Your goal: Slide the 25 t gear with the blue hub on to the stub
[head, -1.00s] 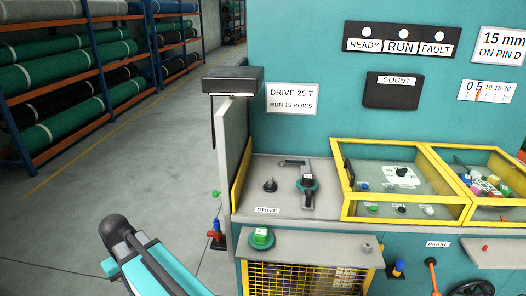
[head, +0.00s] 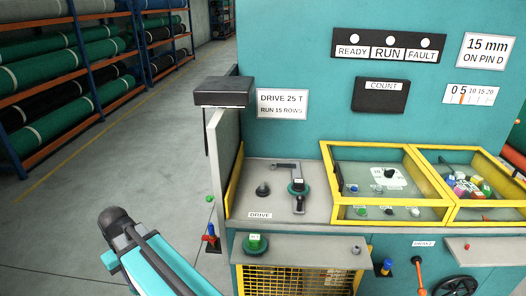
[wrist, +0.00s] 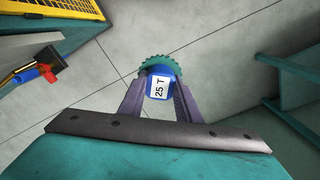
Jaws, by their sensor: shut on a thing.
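The 25 t gear (wrist: 162,64) is teal and toothed, with a blue hub (wrist: 160,85) labelled 25 T. My gripper (wrist: 160,88) is shut on the blue hub, with one finger on each side, over open floor in the wrist view. The gripper and this gear do not show in the head view. A short dark stub (head: 263,189) stands upright on the grey DRIVE deck (head: 240,203), apart from my gripper. Right of it is another teal gear (head: 299,187) with a dark arm or latch over it.
A gear with a green hub (head: 255,243) sits on the shelf (head: 300,247) below the deck. A grey side panel (head: 222,160) edges the deck's left. Yellow-framed glazed bins (head: 372,184) stand to its right.

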